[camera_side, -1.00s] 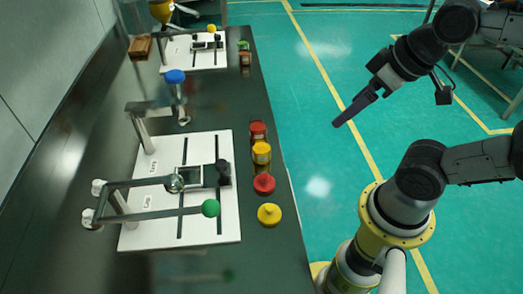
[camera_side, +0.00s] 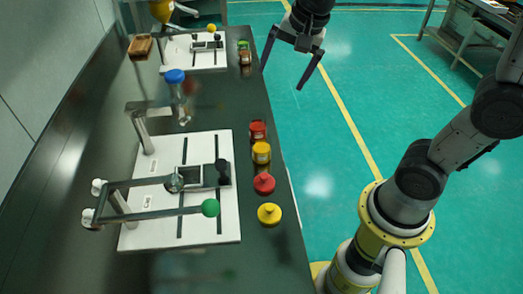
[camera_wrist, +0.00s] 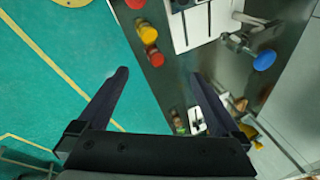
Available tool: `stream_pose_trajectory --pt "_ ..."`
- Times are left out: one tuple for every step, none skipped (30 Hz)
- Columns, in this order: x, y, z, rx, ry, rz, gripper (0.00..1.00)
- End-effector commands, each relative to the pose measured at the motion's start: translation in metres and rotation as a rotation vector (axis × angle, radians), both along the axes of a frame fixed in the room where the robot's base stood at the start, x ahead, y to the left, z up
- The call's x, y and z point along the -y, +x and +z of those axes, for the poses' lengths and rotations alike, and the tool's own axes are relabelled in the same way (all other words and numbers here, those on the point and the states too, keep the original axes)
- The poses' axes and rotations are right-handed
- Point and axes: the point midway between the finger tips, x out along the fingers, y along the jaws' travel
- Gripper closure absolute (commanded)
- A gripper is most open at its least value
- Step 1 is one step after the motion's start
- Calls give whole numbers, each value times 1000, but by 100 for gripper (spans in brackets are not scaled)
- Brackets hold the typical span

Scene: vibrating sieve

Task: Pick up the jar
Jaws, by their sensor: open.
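The task does not say which jar is meant. A red jar (camera_side: 258,131) and a yellow jar (camera_side: 261,153) stand near the bench's right edge, beside the white board. They also show in the wrist view, the red jar (camera_wrist: 154,58) beyond my fingertips and the yellow jar (camera_wrist: 148,34) above it. A clear container with a blue cap (camera_side: 175,76) is farther left; its cap shows in the wrist view (camera_wrist: 264,60). My gripper (camera_side: 284,78) is open and empty, above the bench's right edge and apart from the jars. Its fingers also show in the wrist view (camera_wrist: 160,73).
The white board (camera_side: 230,235) carries a metal frame with a green ball (camera_side: 210,208). Small jars (camera_side: 244,57) stand by a second board (camera_side: 195,65). Bench right of the blue cap is clear.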

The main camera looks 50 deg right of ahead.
Motion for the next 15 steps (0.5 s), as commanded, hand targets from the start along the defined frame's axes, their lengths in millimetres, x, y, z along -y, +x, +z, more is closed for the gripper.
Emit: stream_pose_trajectory --pt "1 18 -16 -44 18 -56 0" --pt "2 27 -25 -65 29 -90 0" --pt "3 38 -38 -95 40 -131 0" --pt "4 46 -48 -116 47 -157 0" --pt "4 53 -58 -137 51 -180 0" --pt "5 61 -73 -168 56 -203 0" --pt "6 66 -83 -189 56 -213 0" --pt "7 70 -93 -210 56 -219 0" --pt "7 74 -106 -237 54 -222 0" --pt "8 75 -115 -256 52 -223 0" --pt "8 76 -123 -272 50 -224 0" --pt "9 77 -132 -293 49 -225 0" --pt "9 76 -138 -308 48 -226 0" --pt "9 75 -143 -320 47 -226 0" --pt "9 73 -149 -335 46 -227 0"
